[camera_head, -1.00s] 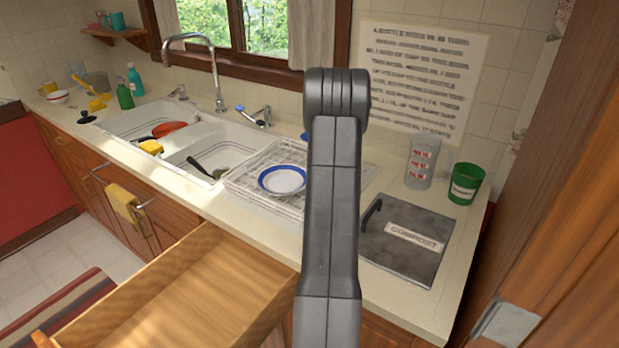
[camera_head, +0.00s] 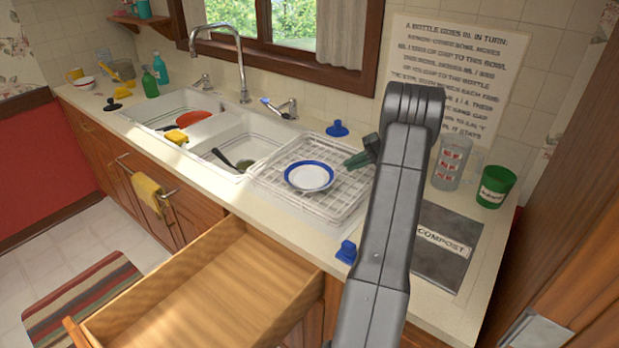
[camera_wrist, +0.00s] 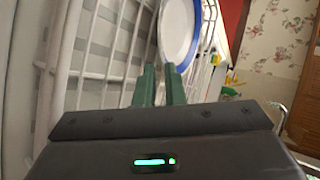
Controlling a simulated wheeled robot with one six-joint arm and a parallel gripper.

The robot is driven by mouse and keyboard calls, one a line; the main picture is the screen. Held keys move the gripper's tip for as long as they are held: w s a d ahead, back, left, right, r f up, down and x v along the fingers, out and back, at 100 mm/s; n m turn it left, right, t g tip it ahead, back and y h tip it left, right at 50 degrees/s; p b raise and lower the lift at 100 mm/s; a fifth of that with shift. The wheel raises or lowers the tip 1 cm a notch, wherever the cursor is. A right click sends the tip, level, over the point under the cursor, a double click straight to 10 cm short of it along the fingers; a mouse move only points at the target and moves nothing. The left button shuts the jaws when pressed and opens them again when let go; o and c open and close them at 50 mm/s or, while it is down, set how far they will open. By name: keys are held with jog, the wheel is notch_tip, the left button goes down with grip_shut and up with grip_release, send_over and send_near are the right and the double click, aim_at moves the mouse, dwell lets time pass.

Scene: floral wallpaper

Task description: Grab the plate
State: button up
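The plate (camera_head: 309,178), white with a blue rim, rests on the wire dish rack (camera_head: 268,183) beside the sink. My gripper (camera_head: 349,162) has dark green fingers and hangs over the right part of the rack, just right of the plate, pointing towards it. In the wrist view the plate (camera_wrist: 179,32) lies just beyond my fingertips (camera_wrist: 161,68), and the right fingertip overlaps its near edge in the picture. The fingers are parted with a narrow gap and nothing is seen held between them. I cannot tell whether a finger touches the plate.
A double sink (camera_head: 205,125) lies to the left. A blue item (camera_head: 337,129) stands behind the rack and another (camera_head: 347,252) at the counter's front. A compost lid (camera_head: 445,243), a clear pitcher (camera_head: 452,163) and a green cup (camera_head: 495,187) are right. An open drawer (camera_head: 200,290) juts out below.

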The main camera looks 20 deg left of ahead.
aim_at(335, 173)
jog(key=p+x, duration=0.1)
jog(key=x, duration=0.4)
jog(key=shift+s+r+p, duration=0.1)
jog(key=shift+s+p, duration=0.1)
jog(key=shift+p, duration=0.2)
jog(key=shift+a, duration=0.15)
grip_shut()
